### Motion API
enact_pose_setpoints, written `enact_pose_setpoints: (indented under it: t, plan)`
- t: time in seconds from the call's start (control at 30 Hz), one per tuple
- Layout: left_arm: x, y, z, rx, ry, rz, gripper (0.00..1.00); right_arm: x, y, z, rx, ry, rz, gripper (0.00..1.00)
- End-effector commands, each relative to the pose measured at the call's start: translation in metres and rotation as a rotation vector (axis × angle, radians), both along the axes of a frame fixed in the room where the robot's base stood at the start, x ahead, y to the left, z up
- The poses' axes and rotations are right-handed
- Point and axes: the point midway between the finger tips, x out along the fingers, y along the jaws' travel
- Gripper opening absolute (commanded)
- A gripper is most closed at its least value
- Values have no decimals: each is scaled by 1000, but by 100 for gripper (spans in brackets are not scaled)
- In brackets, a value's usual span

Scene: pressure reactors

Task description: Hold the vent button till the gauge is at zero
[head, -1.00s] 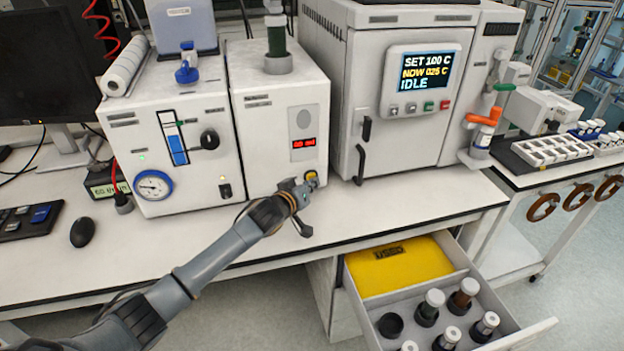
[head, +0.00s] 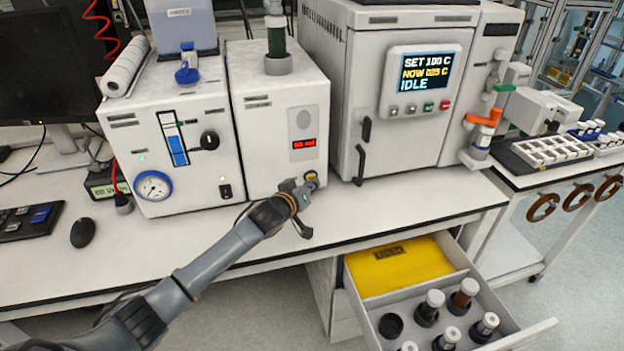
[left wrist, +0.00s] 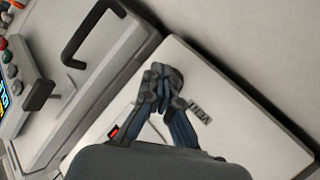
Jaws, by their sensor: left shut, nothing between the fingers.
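The vent button (head: 311,175) is a small yellow-rimmed button low on the right front of the white cabinet (head: 280,150). My left gripper (head: 308,184) is shut and empty, its fingertips right at the button and seeming to touch it. In the left wrist view the shut fingers (left wrist: 162,84) hide the button, beside a label reading VENT (left wrist: 200,109). I cannot tell how far the button is pressed. The round blue-rimmed gauge (head: 153,186) is on the left cabinet; its needle is too small to read surely. My right gripper is not in view.
The oven (head: 400,120) with its IDLE screen stands right of the cabinet; its handle (head: 362,150) juts out near my gripper. An open drawer (head: 365,305) with capped bottles and a yellow section juts out below. The bench top (head: 420,200) in front of the oven is clear.

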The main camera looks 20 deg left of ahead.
Motion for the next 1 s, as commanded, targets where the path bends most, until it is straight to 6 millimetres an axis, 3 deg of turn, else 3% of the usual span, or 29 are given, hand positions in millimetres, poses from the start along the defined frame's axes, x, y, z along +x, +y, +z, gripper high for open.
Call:
enact_pose_setpoints:
  t: [0.63, 1.0]
  plan:
    - [-15, -11, 0, -2, 2, -1, 0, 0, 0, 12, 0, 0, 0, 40]
    - [-45, -31, 1, -3, 3, 0, 0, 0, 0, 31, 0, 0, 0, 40]
